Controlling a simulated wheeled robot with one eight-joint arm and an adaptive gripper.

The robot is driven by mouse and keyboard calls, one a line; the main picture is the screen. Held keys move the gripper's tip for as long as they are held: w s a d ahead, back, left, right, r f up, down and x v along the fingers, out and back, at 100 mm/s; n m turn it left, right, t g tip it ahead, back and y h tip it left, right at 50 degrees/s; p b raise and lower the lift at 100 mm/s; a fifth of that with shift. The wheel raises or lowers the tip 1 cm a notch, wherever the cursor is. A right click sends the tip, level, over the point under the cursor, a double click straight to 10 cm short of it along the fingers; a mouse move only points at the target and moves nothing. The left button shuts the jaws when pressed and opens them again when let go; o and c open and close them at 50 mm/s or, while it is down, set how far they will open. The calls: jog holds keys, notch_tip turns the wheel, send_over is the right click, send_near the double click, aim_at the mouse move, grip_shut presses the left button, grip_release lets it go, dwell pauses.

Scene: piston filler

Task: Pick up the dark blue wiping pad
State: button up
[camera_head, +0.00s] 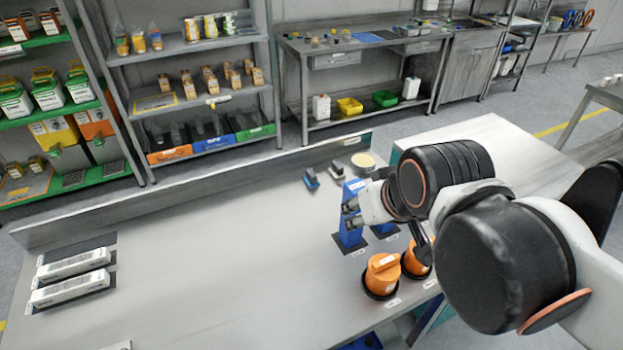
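A small pad with a dark blue body and a dark top (311,179) lies on the grey bench near its back edge, left of my gripper. It looks like the dark blue wiping pad. A similar pad with a pale lower part (337,170) lies just right of it. My gripper (350,214) points left over the right part of the bench, nearer the camera than both pads and apart from them. Its two dark fingertips show apart, with nothing seen held between them. My arm hides part of the bench on the right.
A blue upright piece (350,238) stands on a dark base behind my gripper. A round pale item (363,160) sits at the back. Two white boxed items (70,288) lie far left. The bench middle (220,260) is clear.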

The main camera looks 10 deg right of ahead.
jog(key=w+r+g, duration=0.2)
jog(key=w+r, duration=0.3)
jog(key=w, duration=0.5)
jog(key=n+g+p, duration=0.2)
jog(key=g+p, duration=0.1)
jog(key=g, duration=0.2)
send_over(311, 172)
notch_tip(311, 172, down, 16)
notch_tip(311, 172, down, 14)
jog(key=b, duration=0.3)
jog(key=shift+s, duration=0.1)
grip_shut()
